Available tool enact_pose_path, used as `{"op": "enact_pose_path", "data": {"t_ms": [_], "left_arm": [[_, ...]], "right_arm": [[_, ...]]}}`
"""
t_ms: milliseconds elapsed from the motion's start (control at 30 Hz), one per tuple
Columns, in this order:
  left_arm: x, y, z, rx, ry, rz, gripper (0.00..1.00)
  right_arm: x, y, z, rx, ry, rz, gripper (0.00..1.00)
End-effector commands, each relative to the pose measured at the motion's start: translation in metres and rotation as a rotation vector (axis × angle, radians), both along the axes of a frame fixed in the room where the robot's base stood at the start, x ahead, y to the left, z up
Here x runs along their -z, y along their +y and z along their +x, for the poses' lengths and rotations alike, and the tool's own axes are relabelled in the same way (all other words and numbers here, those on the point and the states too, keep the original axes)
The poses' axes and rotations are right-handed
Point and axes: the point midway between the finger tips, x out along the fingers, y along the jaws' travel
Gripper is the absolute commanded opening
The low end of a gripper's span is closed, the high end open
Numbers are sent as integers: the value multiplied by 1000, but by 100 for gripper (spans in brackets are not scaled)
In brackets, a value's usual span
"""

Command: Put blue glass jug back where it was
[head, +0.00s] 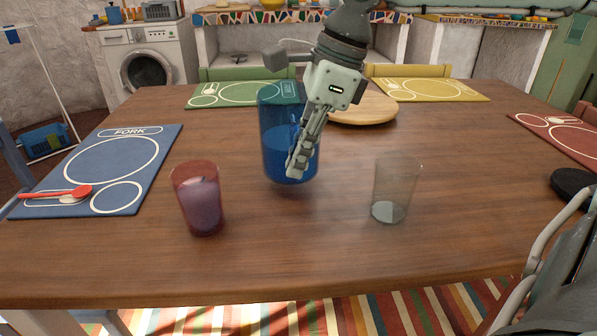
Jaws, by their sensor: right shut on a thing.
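The blue glass jug (275,135) is upright near the middle of the wooden table, with blue liquid showing inside. My right gripper (302,158) reaches down from above and is shut on the jug's right, near side. Its fingers cover part of the jug. A dark shadow lies just under the jug's base; I cannot tell for sure whether the base touches the table or hangs slightly above it. My left gripper is not in view.
A reddish-purple glass (198,200) stands left in front of the jug, a clear glass (394,190) right in front. A round wooden board (372,110) lies behind. Blue (105,165), green (208,98), yellow (430,90) and red (560,135) placemats lie around the edges. Front centre is clear.

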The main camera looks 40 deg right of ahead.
Motion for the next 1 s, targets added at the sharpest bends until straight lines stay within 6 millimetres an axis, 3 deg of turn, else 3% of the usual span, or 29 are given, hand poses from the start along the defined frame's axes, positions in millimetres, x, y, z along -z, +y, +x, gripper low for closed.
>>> {"op": "enact_pose_path", "data": {"t_ms": [200,1000], "left_arm": [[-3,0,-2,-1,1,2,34],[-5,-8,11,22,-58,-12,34]], "right_arm": [[26,0,0,0,-2,1,0],[28,0,1,0,-4,1,0]]}}
